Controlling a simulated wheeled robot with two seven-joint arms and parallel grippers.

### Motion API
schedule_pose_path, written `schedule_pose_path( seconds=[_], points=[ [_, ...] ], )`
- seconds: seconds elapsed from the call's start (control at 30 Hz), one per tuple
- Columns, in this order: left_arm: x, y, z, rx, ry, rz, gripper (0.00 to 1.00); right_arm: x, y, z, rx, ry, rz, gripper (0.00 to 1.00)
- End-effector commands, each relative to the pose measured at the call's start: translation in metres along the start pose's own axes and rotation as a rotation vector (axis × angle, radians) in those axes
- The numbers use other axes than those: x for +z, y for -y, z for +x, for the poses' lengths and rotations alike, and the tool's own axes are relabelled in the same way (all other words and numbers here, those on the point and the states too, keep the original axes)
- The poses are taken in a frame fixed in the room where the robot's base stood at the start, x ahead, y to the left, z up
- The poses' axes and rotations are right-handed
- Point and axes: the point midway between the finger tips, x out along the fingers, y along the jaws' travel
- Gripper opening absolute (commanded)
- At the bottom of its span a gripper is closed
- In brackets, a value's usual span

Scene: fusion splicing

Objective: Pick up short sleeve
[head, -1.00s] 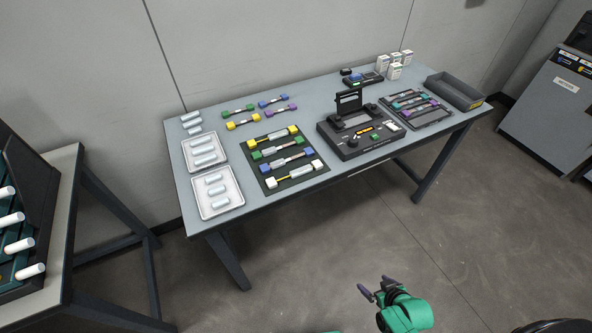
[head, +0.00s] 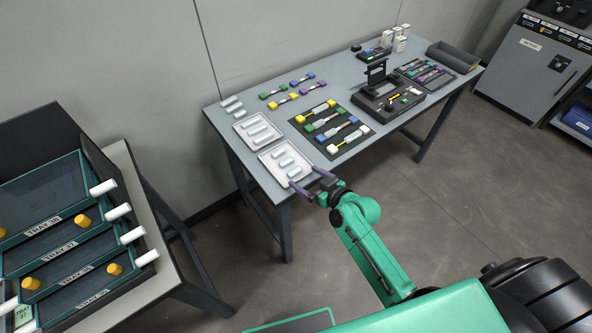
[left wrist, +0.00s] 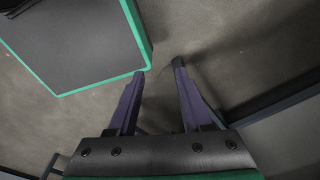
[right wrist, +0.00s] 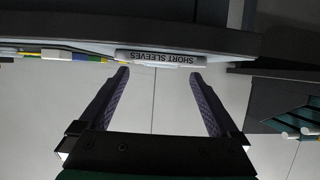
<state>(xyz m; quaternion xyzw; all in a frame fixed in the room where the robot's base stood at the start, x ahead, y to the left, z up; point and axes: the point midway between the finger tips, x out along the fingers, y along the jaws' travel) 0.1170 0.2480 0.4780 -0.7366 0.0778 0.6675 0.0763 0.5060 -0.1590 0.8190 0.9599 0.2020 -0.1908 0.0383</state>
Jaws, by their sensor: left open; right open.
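In the head view, the near white tray (head: 262,157) at the table's left front corner holds a few short pale sleeves (head: 287,162) lying in a row. In the right wrist view, an upside-down "SHORT SLEEVES" label (right wrist: 160,58) shows at the table edge, ahead of the fingers. My right gripper (head: 306,178) is open and empty at the table's front edge beside this tray; it also shows in the right wrist view (right wrist: 159,73). My left gripper (left wrist: 159,69) is open and empty over the floor, outside the head view.
A second white tray (head: 239,127) with pale sleeves lies behind the near one, with loose sleeves (head: 232,104) beyond. A dark mat (head: 339,145) with colored connector pieces lies to the right, then a black splicer (head: 388,100). A rack (head: 60,240) with white-ended drawers stands left.

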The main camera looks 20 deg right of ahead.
Motion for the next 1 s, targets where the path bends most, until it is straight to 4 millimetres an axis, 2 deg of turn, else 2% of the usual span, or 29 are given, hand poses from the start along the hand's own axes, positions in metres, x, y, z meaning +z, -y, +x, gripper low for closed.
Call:
schedule_pose_path(
  seconds=[0.1,0.17,0.37,0.4,0.47,0.6,0.63,0.87,1.0],
  points=[
    [0.001,0.002,-0.003,-0.003,0.001,0.000,0.50,-0.001,-0.001,0.023,0.001,-0.003,0.002,0.97],
    [0.002,0.004,-0.004,-0.006,0.003,0.000,0.50,-0.001,-0.001,0.030,0.001,-0.003,0.002,0.97],
    [0.003,0.010,-0.004,-0.014,0.006,-0.004,0.50,0.001,-0.001,0.032,0.001,0.000,0.001,0.97],
    [0.004,0.010,-0.004,-0.014,0.006,-0.004,0.50,0.001,-0.001,0.032,0.001,0.000,0.001,0.90],
    [0.004,0.010,-0.004,-0.014,0.007,-0.004,0.50,0.001,-0.001,0.032,0.001,0.000,0.001,0.67],
    [0.004,0.010,-0.004,-0.014,0.008,-0.004,0.50,0.001,-0.001,0.032,0.001,0.000,0.001,0.13],
    [0.005,0.010,-0.004,-0.014,0.008,-0.004,0.50,0.001,-0.001,0.032,0.001,0.000,0.001,0.10],
    [0.005,0.010,-0.004,-0.014,0.009,-0.004,0.50,0.000,-0.001,0.031,0.001,-0.001,0.000,0.10],
    [0.005,0.010,-0.006,-0.013,0.009,-0.003,0.50,-0.010,-0.001,0.027,0.000,-0.003,0.000,0.10]
  ],
)
